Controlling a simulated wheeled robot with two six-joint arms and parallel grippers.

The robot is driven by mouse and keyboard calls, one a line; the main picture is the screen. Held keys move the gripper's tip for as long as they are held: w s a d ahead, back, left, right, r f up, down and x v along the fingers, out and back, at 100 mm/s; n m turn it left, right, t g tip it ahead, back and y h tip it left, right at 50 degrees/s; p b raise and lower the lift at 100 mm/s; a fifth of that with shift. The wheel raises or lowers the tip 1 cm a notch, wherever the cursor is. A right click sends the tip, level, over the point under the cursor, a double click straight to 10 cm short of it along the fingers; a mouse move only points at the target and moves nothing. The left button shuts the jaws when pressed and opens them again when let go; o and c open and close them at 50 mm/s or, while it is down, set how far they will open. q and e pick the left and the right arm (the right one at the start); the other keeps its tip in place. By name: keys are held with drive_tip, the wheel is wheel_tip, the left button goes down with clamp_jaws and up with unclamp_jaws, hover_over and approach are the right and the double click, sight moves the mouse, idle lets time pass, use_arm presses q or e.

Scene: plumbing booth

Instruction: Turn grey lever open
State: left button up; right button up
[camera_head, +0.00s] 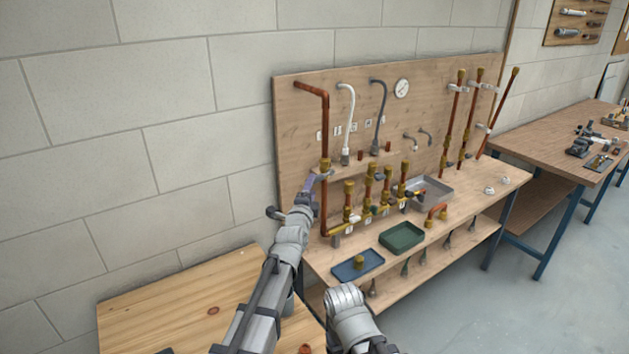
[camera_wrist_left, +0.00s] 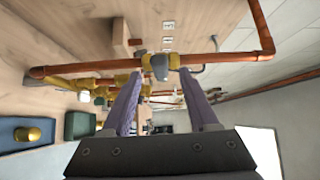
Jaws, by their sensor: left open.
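A copper pipe (camera_head: 325,125) runs down the left side of the wooden panel, with a brass valve (camera_head: 324,166) on it. In the left wrist view the pipe (camera_wrist_left: 100,69) crosses from side to side, and a small grey lever (camera_wrist_left: 160,66) sits on the brass valve fitting. My left gripper (camera_head: 312,184) is close to the valve. Its two purple fingers (camera_wrist_left: 161,80) are apart, with their tips on either side of the grey lever and nothing clamped between them. Whether a fingertip touches the lever I cannot tell. My right gripper is not in view.
Several brass valves on short copper stubs (camera_head: 369,185) stand right of the pipe. A blue tray (camera_head: 345,272), a green tray (camera_head: 388,243) and a metal basin (camera_head: 443,187) are on the bench. A white hose (camera_head: 350,115) and a grey hose (camera_head: 382,115) hang on the panel.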

sight(315, 183)
use_arm(q)
drive_tip(key=w, duration=0.5)
drive_tip(key=shift+d, duration=0.4)
drive_tip(key=shift+r, duration=0.1)
clamp_jaws()
idle(0.9)
